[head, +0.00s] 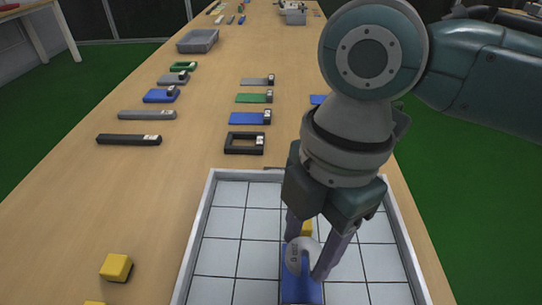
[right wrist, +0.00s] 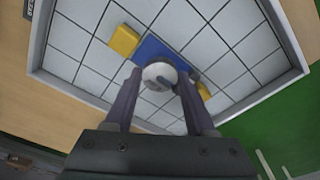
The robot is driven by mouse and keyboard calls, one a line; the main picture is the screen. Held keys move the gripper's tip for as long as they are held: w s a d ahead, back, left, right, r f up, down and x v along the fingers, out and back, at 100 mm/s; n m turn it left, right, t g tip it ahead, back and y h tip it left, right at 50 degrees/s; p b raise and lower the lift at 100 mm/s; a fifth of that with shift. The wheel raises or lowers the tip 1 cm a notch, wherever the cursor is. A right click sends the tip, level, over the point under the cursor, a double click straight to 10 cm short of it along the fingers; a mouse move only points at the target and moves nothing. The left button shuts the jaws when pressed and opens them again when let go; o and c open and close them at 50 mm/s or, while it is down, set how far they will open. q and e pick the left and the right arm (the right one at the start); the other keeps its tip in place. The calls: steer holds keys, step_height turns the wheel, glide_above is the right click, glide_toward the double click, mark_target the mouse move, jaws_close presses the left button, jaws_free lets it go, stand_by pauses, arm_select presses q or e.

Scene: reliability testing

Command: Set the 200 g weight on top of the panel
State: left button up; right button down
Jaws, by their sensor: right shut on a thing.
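The 200 g weight (head: 296,262) is a round, light grey disc with a slot. My right gripper (head: 305,258) is shut on it, one finger at each side. The weight also shows between the fingertips in the right wrist view (right wrist: 158,77). The blue panel (head: 301,290) lies in the tiled tray, under the weight in the head view. In the right wrist view the panel (right wrist: 150,47) runs behind the weight, between two yellow blocks. I cannot tell whether the weight touches the panel. My left gripper is out of view.
The white-walled tray (head: 195,232) has a grey tiled floor. One yellow block (head: 307,228) shows behind the gripper; another (head: 116,267) stands on the table left of the tray. Several flat parts, including a black frame (head: 244,143), lie beyond. A grey bin (head: 198,40) stands farther back.

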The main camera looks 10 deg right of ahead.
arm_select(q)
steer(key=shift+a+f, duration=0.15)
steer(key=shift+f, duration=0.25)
arm_select(e)
steer(key=shift+f, duration=1.25)
steer(key=shift+f, duration=0.1)
steer(key=shift+c, duration=1.2)
jaws_free()
